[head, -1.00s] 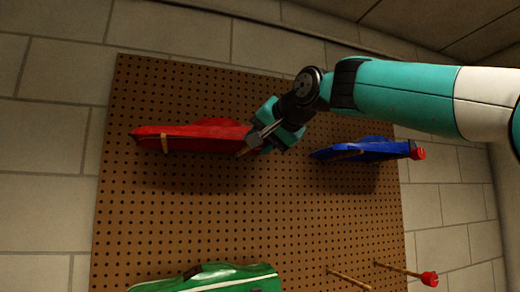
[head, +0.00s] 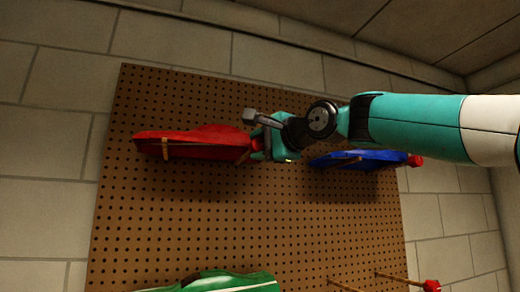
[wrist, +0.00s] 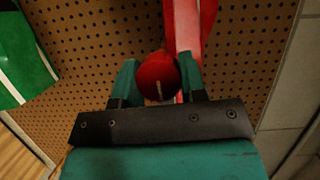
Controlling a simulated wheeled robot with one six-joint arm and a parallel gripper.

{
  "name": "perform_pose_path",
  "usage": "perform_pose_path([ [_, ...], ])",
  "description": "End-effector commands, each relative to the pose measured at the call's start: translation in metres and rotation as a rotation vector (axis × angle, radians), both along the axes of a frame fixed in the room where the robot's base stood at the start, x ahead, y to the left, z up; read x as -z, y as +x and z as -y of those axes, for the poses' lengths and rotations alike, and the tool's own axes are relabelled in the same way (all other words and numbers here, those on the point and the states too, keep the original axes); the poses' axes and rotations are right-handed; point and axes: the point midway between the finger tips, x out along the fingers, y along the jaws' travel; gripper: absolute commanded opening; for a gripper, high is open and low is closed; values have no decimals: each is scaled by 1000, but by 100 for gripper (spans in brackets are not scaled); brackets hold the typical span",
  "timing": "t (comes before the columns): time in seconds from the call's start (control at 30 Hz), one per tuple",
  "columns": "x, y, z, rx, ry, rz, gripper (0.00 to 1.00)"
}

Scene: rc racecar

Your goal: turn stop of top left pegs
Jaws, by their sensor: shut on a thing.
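A red car (head: 195,143) rests on wooden pegs (head: 165,148) at the top left of the pegboard (head: 225,205). My gripper (head: 257,147) is at the car's right end, in front of the board. In the wrist view, my gripper's fingers (wrist: 160,82) stand on both sides of a round red stop (wrist: 157,75) with a short pale line on its face. The fingers are shut on the stop. The red car (wrist: 187,25) passes just behind it.
A blue car (head: 355,160) hangs at right, with a red stop (head: 416,161) at its end. A green car (head: 225,282) is below. Two bare pegs stick out at lower right, one with a red stop (head: 431,286). The board's middle is clear.

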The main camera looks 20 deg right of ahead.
Motion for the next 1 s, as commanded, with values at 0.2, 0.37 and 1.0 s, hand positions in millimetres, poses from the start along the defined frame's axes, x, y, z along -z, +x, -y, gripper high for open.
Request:
perform_pose_path([
  [0.2, 0, 0, 0, 1, 57, 0, 15],
  [0.37, 0, 0, 0, 1, 73, 0, 15],
  [1.0, 0, 0, 0, 1, 74, 0, 64],
])
